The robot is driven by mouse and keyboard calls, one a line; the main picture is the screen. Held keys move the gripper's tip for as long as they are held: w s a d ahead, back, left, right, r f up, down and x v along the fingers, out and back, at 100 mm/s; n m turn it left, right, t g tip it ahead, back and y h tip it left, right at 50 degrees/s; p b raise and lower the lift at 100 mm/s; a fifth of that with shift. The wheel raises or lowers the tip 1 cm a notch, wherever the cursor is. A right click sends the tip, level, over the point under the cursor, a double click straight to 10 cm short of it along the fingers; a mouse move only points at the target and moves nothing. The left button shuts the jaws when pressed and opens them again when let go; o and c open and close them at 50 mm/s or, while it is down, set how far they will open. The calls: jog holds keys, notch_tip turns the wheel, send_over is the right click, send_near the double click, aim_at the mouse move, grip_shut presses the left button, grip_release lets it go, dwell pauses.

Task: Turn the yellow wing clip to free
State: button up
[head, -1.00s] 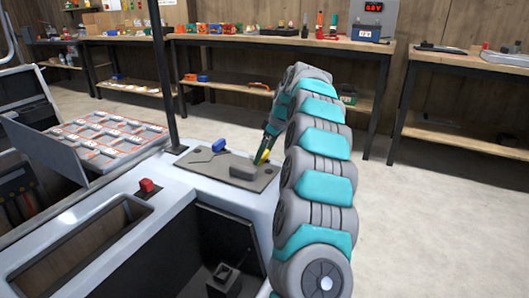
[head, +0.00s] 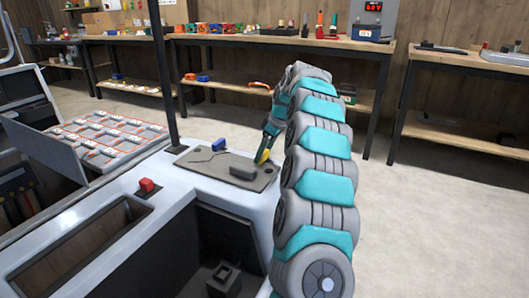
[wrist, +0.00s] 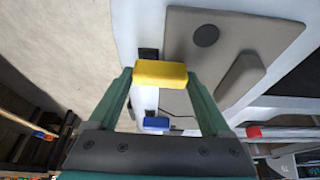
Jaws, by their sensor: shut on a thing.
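The yellow wing clip (head: 264,153) stands at the right end of the grey plate on the white cart roof. It also shows in the wrist view (wrist: 160,73), lying across between the two green fingertips. My gripper (wrist: 161,76) is shut on it from both sides. In the head view my arm covers part of the gripper. A blue clip (head: 219,145) sits at the far edge of the plate and shows in the wrist view (wrist: 156,123).
The grey plate (head: 205,164) carries a raised dark grey block (head: 243,172). A red button (head: 147,185) sits on the cart roof to the left. A dark post (head: 161,70) rises behind the plate. Open floor lies to the right.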

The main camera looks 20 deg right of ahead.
jog(key=m, duration=0.2)
jog(key=m+h+b, duration=0.1)
jog(key=shift+w+a+t, duration=0.15)
jog(key=shift+a+t, duration=0.1)
jog(key=shift+t, duration=0.05)
jog(key=m, duration=0.1)
jog(key=m+h, duration=0.1)
jog(key=m, duration=0.1)
jog(key=m+h, duration=0.1)
jog(key=shift+w+a+f+m+b, duration=0.1)
jog(key=shift+w+a+m+b, duration=0.05)
jog(key=shift+w+m+b, duration=0.2)
jog(key=m+h, duration=0.1)
jog(key=m, duration=0.1)
jog(key=w+m+h+b, duration=0.1)
jog(key=m, duration=0.2)
jog(key=shift+m, duration=0.35)
jog(key=m+g, duration=0.1)
jog(key=m, duration=0.1)
jog(key=shift+w+m+h+b, duration=0.15)
jog(key=shift+m+h+b, duration=0.2)
jog(key=shift+m+h, duration=0.05)
jog(key=shift+w+m, duration=0.1)
jog(key=shift+m, duration=0.6)
jog(key=o, duration=1.2)
jog(key=shift+g, duration=0.3)
jog(key=shift+c, duration=0.2)
jog(key=shift+r, duration=0.25)
